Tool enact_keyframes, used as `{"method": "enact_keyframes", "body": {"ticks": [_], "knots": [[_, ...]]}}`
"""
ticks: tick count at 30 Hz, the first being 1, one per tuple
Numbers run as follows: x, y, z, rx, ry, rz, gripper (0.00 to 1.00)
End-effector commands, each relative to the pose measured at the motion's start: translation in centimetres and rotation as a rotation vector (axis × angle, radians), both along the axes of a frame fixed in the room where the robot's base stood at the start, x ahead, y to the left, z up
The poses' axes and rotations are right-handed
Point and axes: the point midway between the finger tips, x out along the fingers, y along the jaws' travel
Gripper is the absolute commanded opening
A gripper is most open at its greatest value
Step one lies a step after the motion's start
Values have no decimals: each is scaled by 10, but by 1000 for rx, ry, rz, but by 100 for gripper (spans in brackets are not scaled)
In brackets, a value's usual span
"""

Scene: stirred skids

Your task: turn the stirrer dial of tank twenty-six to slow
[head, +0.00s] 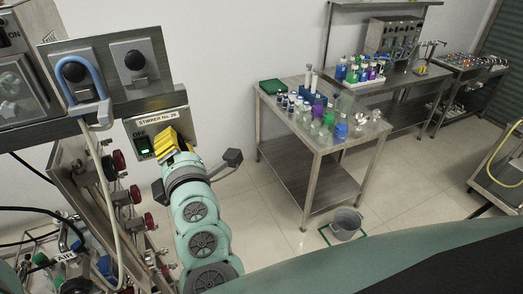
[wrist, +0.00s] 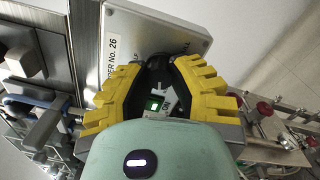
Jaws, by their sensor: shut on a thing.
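The stirrer box (head: 134,122) is a pale metal panel labelled "STIRRER No. 26", on the left in the head view. It fills the top middle of the wrist view (wrist: 150,28). A green-lit switch (head: 144,146) sits on its face and also shows in the wrist view (wrist: 155,105). My gripper (head: 171,143) is against the box's front. In the wrist view its yellow fingers (wrist: 160,88) are shut around the black dial (wrist: 156,68). The fingers hide the dial in the head view. Its pointer and most of its markings are covered, so I cannot tell its setting.
Red valve handles (head: 118,160) are below. A table (head: 330,145) with bottles and a grey bucket (head: 346,223) stand to the right. Floor between is clear.

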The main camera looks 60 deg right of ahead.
Motion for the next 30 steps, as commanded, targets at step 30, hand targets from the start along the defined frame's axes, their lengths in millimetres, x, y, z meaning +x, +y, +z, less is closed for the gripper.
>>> {"method": "enact_keyframes", "body": {"ticks": [30], "knots": [[-1,0,-2,-235,149,-2,0]]}}
